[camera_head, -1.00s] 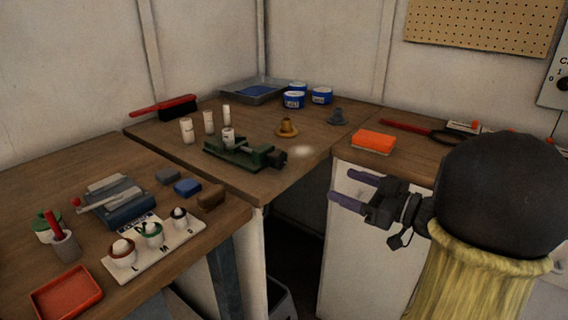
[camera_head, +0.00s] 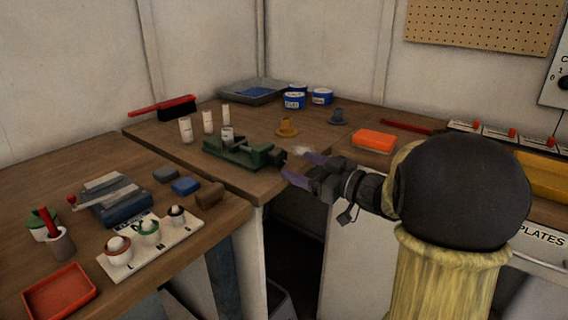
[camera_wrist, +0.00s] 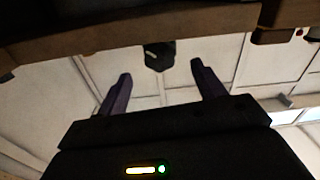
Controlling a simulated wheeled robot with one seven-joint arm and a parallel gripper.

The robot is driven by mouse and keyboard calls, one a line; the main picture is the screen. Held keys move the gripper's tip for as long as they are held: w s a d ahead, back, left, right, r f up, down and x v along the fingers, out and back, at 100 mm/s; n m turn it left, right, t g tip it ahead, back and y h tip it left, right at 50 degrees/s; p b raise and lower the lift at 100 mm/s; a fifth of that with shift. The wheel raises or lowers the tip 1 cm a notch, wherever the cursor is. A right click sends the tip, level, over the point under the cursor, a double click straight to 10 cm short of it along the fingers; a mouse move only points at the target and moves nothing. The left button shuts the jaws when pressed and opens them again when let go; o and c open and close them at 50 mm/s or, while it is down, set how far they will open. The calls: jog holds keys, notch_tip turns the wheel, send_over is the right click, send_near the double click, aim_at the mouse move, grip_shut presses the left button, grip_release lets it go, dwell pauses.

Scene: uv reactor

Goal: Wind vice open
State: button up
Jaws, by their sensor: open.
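The green vice (camera_head: 240,153) sits on the wooden bench near its front corner, with a small white cylinder at its left part. Its dark end knob (camera_head: 278,157) points right, toward my gripper (camera_head: 296,168). My gripper is open and empty, its two purple fingers just right of the knob, apart from it as far as I can tell. In the wrist view, a dark block that looks like the vice's end knob (camera_wrist: 159,56) hangs beyond the gap between the open fingers (camera_wrist: 163,85).
White cylinders (camera_head: 208,122) stand behind the vice. A blue device (camera_head: 115,203) and a white tray of cups (camera_head: 150,243) are at left. The bench edge (camera_head: 262,194) is below my fingers.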

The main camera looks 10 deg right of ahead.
aim_at(282, 159)
jog(key=x, duration=0.5)
jog(key=shift+w+a+b, duration=0.3)
jog(key=shift+b, duration=0.1)
jog(key=c, duration=1)
